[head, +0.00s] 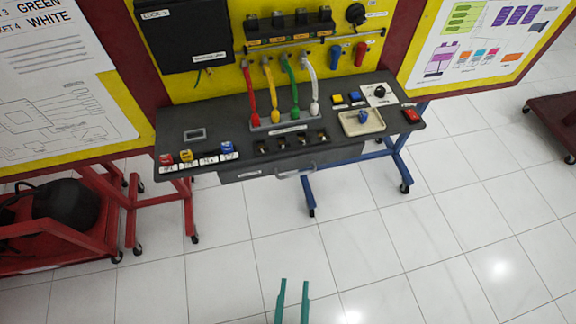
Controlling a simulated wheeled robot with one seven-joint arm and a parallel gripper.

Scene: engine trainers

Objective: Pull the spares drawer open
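The spares drawer (262,174) is a dark grey front under the trainer's worktop, with a small white label at its left part. It looks shut, nearly level with the worktop's front edge. Its pale bar handle (296,171) sticks out near the middle of the front. My gripper (292,284) shows at the bottom of the head view as two green fingers, apart with a gap between them. It is empty, over the floor, well in front of and below the handle in the picture.
The dark worktop (225,138) carries coloured plugs, a beige tray (347,122) and a red block (411,115). Blue legs (309,195) and red legs (186,200) on castors stand below. The tiled floor between my gripper and the drawer is clear.

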